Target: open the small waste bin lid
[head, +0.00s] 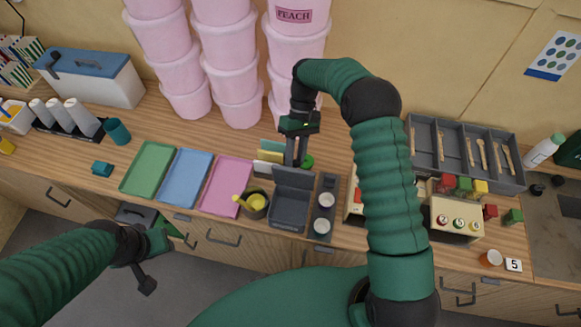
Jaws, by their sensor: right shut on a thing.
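The small waste bin (289,212) is a dark grey open-topped box near the front of the wooden counter. Its grey lid (293,179) is raised at the back edge, tilted up, and the dark inside of the bin shows. My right gripper (296,160) comes down from above just behind the bin and is shut on the lid's upper edge; the exact contact is small and partly hidden. My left gripper (148,280) hangs low in front of the counter at the left, away from the bin, and its jaw state is unclear.
Beside the bin are a grey holder with white cups (323,226) on the right and a dark pot with a yellow scoop (256,205) on the left. Further left lie pink (226,186), blue and green trays. Pink tub stacks (234,75) stand behind.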

